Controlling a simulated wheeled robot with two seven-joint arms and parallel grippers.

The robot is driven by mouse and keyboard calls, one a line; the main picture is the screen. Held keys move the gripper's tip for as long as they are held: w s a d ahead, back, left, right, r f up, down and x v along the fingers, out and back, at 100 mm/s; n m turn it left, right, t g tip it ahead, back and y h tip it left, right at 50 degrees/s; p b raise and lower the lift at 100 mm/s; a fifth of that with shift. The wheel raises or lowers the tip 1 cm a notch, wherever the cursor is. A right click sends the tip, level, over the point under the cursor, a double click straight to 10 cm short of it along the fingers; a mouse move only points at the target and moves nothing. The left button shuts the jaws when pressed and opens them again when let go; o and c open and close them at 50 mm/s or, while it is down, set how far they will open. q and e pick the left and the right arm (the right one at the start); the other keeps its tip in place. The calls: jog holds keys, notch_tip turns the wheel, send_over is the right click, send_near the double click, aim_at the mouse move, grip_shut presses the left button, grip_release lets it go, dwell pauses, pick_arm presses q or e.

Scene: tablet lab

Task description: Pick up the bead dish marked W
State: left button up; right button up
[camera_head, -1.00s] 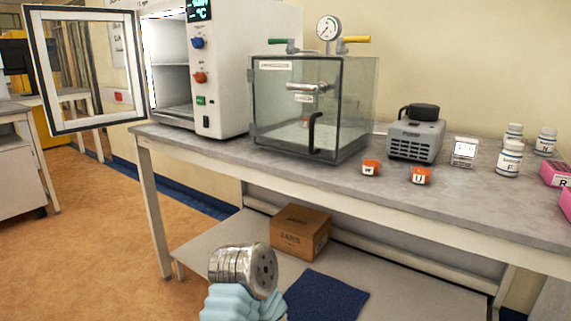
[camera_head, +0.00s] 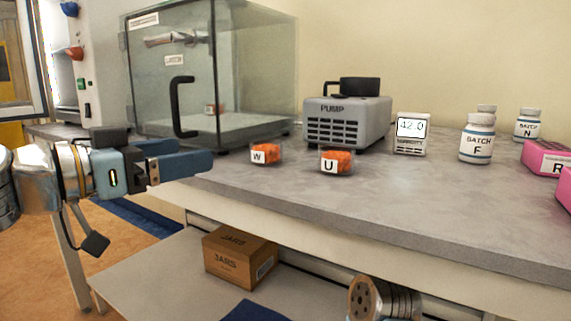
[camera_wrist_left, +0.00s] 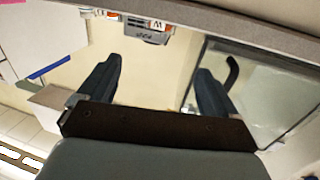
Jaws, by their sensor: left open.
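The bead dish marked W (camera_head: 266,154) is a small clear dish of orange beads with a white W label. It sits upright on the grey bench near its front edge, in front of the glass chamber. A similar dish marked U (camera_head: 337,161) stands to its right. My left gripper (camera_head: 208,160) is open and empty at the bench's front edge, left of the W dish and apart from it. In the left wrist view the scene is upside down; the W dish (camera_wrist_left: 158,25) is small near the top, beyond the open fingers (camera_wrist_left: 155,85). My right gripper is out of view.
The glass chamber (camera_head: 165,90) with a black handle stands behind and left of the dishes. Bench front right of the dishes is clear.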

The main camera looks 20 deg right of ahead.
pick_arm(q)
jog(key=p, duration=0.2)
send_near(253, 147)
jog(key=x, duration=0.5)
jog(key=shift+w+r, duration=0.1)
jog(key=shift+w, duration=0.15)
jog(key=x, duration=0.2)
jog(key=p+x, duration=0.1)
jog(key=x, duration=0.1)
jog(key=shift+s+d+p, duration=0.1)
jog(key=shift+d+p, duration=0.2)
jog(key=shift+d, duration=0.1)
jog(key=shift+w+d, duration=0.2)
jog(key=shift+d, duration=0.15)
jog(key=c, duration=1.2)
